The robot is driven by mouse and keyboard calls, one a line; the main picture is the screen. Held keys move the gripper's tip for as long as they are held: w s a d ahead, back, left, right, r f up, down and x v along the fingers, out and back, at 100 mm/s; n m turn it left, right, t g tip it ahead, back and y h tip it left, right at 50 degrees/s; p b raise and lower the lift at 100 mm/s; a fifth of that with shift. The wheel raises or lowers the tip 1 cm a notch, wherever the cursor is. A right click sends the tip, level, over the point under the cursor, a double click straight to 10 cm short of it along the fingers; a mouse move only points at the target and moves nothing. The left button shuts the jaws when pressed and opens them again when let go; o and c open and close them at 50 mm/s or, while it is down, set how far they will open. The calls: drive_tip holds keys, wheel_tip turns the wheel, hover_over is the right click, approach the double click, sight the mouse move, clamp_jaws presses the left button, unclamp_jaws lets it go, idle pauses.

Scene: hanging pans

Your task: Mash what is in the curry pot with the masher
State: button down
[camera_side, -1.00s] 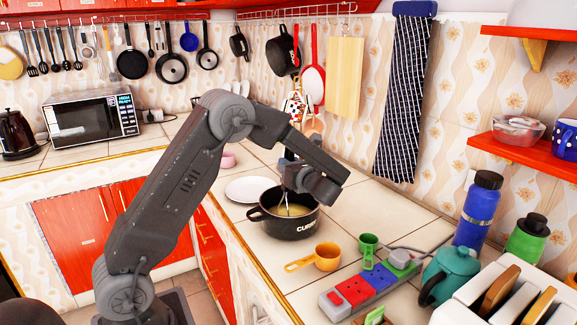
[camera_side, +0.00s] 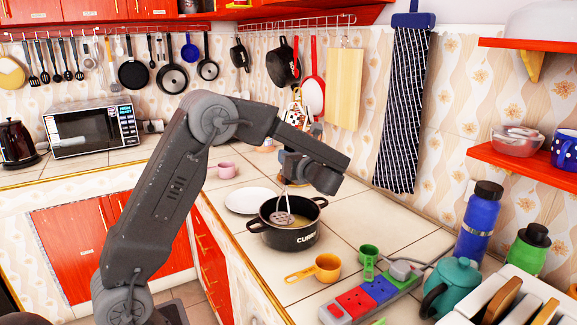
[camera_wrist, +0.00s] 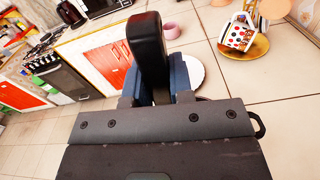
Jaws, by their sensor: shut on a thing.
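The black curry pot (camera_side: 292,239), with white lettering on its side, stands upright on the tiled counter and holds yellowish food (camera_side: 305,219). My gripper (camera_side: 291,168) is above the pot, shut on the masher. The masher's round perforated metal head (camera_side: 283,218) hangs at the pot's opening, its face visible. I cannot tell whether it touches the food. In the wrist view the masher's black handle (camera_wrist: 147,45) stands between the blue jaws of my gripper (camera_wrist: 155,82). Most of the pot is hidden there; only a side handle (camera_wrist: 259,125) shows.
A white plate (camera_side: 247,201) lies behind the pot, left of it. A pink mug (camera_side: 227,169) stands farther back. An orange measuring cup (camera_side: 327,267), a green cup (camera_side: 368,260) and a power strip (camera_side: 370,291) are in front. The counter right of the pot is clear.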

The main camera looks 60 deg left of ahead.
drive_tip(key=shift+r, duration=3.45)
